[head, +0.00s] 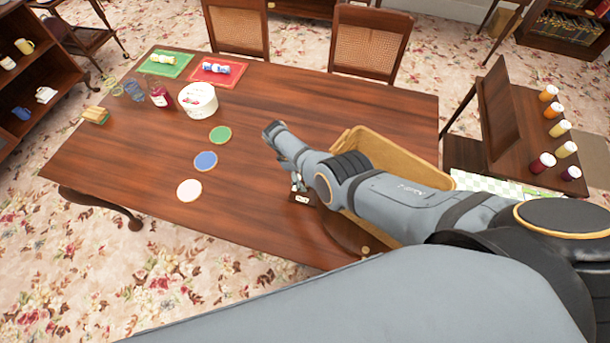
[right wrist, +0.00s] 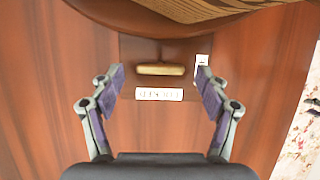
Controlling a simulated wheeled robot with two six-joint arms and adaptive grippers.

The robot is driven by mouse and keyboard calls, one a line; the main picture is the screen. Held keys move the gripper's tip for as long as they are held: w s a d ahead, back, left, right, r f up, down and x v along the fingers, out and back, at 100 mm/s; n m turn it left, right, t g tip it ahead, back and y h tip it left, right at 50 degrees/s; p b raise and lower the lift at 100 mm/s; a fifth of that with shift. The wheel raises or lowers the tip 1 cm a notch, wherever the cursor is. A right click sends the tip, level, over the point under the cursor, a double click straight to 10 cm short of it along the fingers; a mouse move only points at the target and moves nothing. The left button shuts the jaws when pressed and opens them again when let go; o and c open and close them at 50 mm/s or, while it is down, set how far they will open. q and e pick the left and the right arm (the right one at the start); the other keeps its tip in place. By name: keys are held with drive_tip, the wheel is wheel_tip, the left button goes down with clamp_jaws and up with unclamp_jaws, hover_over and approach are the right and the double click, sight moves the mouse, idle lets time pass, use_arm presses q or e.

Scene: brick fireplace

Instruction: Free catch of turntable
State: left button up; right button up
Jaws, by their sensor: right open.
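The turntable (right wrist: 225,8) is a round wooden disc at the top of the right wrist view. In the head view its edge (head: 345,235) shows partly under my right arm. A brass bar, apparently the catch (right wrist: 160,69), lies across a dark wooden block in front of the disc. My right gripper (right wrist: 158,78) is open, one finger on each side of the bar, with no visible contact. In the head view the arm mostly hides this gripper. My left gripper is not in view.
A tan bin (head: 362,143) stands behind my right arm. A side table (head: 525,130) with several jars is at right.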

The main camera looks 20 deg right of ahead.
drive_tip(key=shift+r, duration=0.1)
drive_tip(key=v, duration=0.7)
drive_tip(key=shift+w+a+r, duration=0.1)
drive_tip(key=shift+a, duration=0.05)
idle(0.3)
